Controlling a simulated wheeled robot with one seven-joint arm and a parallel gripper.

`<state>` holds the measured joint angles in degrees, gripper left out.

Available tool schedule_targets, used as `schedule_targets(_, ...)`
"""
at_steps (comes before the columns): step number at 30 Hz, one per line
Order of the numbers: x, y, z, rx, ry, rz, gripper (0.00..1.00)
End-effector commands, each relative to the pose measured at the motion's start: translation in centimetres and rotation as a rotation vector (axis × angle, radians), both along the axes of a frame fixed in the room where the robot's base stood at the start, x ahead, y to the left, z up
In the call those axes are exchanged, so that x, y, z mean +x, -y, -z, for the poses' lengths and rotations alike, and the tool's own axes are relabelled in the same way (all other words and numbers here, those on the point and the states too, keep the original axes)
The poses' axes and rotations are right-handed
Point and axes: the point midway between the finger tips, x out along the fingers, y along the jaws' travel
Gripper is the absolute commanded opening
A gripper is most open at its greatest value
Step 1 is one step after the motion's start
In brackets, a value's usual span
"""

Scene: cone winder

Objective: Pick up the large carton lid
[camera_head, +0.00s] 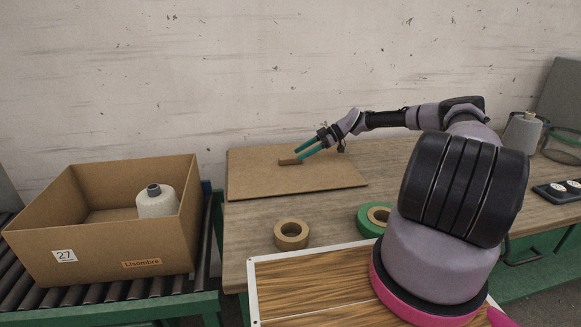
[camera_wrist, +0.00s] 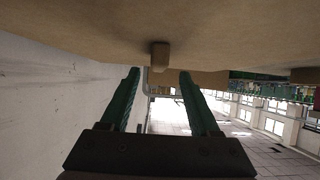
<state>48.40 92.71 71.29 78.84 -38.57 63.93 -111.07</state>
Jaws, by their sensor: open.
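The large carton lid (camera_head: 320,180) is a flat brown board lying on the wooden table, with a small brown block-like handle (camera_head: 290,161) on its top. My gripper (camera_head: 299,154) reaches down at a slant from the right, its green fingertips close to the handle. In the wrist view the lid (camera_wrist: 90,25) spans the top of the picture, and the handle (camera_wrist: 160,56) sticks out of it. The open fingers (camera_wrist: 160,73) stand on either side of the handle's line, with the handle just beyond their tips. No contact with the handle is visible.
An open carton (camera_head: 95,250) holding a white yarn cone (camera_head: 157,201) stands on the roller conveyor (camera_head: 100,292) at left. A tan tape roll (camera_head: 291,235) and a green one (camera_head: 370,229) lie in front of the lid. A grey cone (camera_head: 523,131) stands at far right.

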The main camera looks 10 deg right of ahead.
Motion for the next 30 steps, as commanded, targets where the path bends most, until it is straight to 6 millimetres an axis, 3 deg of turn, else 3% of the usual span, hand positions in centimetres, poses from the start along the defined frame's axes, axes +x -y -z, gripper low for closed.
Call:
schedule_targets(5,0.0,-1.1,0.5,0.001,0.0,-0.002,0.62)
schedule_targets(13,0.2,-4.4,2.3,0.001,0.0,-0.001,0.62)
schedule_targets(20,0.2,-4.8,2.5,-0.001,0.0,0.001,0.62)
schedule_targets(21,0.2,-4.8,2.5,-0.001,0.0,0.001,0.59)
schedule_targets(24,0.2,-4.8,2.5,-0.001,0.0,0.001,0.2)
schedule_targets(26,0.2,-4.8,2.5,-0.001,0.0,0.001,0.0)
schedule_targets(30,0.2,-4.8,2.5,-0.001,0.0,0.001,0.0)
